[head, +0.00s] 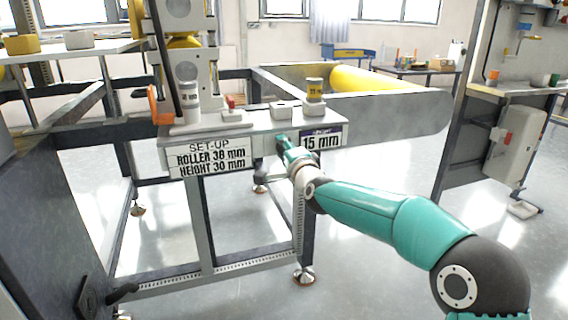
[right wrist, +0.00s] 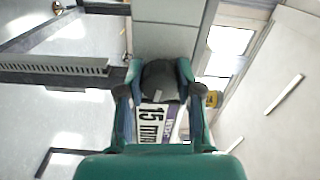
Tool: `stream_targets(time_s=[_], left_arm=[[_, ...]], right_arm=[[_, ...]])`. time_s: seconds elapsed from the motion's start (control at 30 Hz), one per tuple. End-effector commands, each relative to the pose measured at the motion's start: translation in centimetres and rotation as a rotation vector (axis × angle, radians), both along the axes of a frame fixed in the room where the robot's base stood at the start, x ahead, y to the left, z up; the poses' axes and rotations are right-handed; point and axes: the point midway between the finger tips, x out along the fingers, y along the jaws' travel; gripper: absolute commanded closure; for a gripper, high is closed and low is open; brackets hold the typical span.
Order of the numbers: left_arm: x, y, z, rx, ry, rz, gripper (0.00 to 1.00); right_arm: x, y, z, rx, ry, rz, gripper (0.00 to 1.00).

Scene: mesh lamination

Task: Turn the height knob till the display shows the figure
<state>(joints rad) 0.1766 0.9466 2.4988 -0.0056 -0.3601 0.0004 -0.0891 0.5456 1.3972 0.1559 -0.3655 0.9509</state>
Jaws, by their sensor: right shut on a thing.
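The display (head: 325,141) on the front of the machine's shelf reads 15 mm, and its purple header is too small to read surely. It also shows sideways in the right wrist view (right wrist: 152,125). The set-up sign (head: 208,158) to its left reads roller 38 mm and height 30 mm. My right gripper (head: 283,145) is at the shelf front, just left of the display. In the right wrist view its fingers are shut on the dark round height knob (right wrist: 160,80), one on each side. In the head view the gripper hides the knob. My left gripper is out of view.
On the shelf (head: 250,129) stand a roller marked 42 mm (head: 190,100), another small roller (head: 314,90), a white block (head: 281,109) and a small red-topped part (head: 232,106). A yellow roll (head: 375,82) lies behind.

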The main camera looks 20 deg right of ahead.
Motion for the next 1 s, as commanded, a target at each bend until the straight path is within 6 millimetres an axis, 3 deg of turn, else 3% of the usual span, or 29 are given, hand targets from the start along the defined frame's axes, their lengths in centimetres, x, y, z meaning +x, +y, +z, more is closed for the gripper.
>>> stream_targets(time_s=[0.03,0.4,1.0], left_arm=[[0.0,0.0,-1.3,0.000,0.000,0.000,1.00],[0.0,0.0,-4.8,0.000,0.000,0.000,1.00],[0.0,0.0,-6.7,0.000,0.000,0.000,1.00]], right_arm=[[0.0,-0.3,-0.7,0.046,0.002,-0.006,1.00],[0.0,-0.4,-0.7,0.398,0.015,-0.006,1.00],[0.1,-0.3,-0.7,0.965,0.040,-0.008,1.00]])
